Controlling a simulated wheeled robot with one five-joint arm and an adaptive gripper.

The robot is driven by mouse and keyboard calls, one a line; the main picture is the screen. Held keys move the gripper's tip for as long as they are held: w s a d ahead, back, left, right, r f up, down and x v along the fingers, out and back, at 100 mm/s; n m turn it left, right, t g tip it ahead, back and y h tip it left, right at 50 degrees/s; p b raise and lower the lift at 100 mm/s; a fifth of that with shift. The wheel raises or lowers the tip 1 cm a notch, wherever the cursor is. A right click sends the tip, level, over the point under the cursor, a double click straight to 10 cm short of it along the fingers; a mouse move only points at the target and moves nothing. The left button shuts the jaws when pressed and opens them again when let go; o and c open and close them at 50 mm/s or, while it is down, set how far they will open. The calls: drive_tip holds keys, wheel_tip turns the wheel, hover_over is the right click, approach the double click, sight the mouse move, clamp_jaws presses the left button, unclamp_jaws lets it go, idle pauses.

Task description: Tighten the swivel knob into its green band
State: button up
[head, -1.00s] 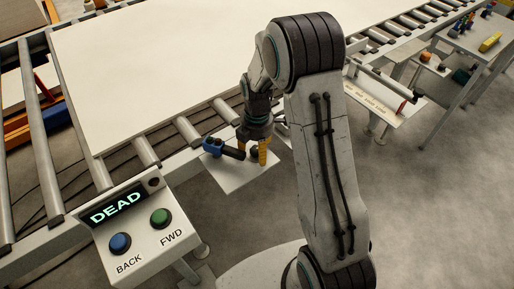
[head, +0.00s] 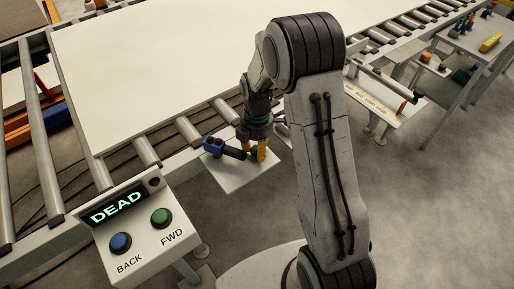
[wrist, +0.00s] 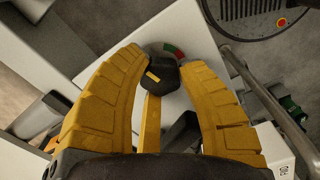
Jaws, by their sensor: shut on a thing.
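The swivel knob (wrist: 162,77) is dark with a small orange mark on its top, and sits between my fingertips in the wrist view. Beside its far edge is a curved band with a green part (wrist: 171,48) and red parts. The mark points to the lower left of the picture, away from the green. My gripper (head: 255,151) has yellow fingers and is shut on the knob; it also shows in the wrist view (wrist: 168,72). In the head view the fingers reach down to a small white plate (head: 238,176) and mostly hide the knob.
A blue fitting with a black handle (head: 233,152) lies close to my gripper's left. A roller conveyor with a large white panel (head: 150,60) runs behind. A control box (head: 140,215) reading DEAD stands at front left.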

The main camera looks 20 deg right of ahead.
drive_tip(key=shift+s+f, duration=0.1)
drive_tip(key=shift+s+m+b, duration=0.15)
drive_tip(key=shift+m+b, duration=0.65)
drive_tip(key=shift+m, duration=2.3)
drive_tip(key=o, duration=1.2)
drive_tip(key=shift+d, duration=0.1)
drive_tip(key=shift+r, duration=0.3)
wheel_tip(320, 180, up, 12)
drive_tip(key=shift+f, duration=0.25)
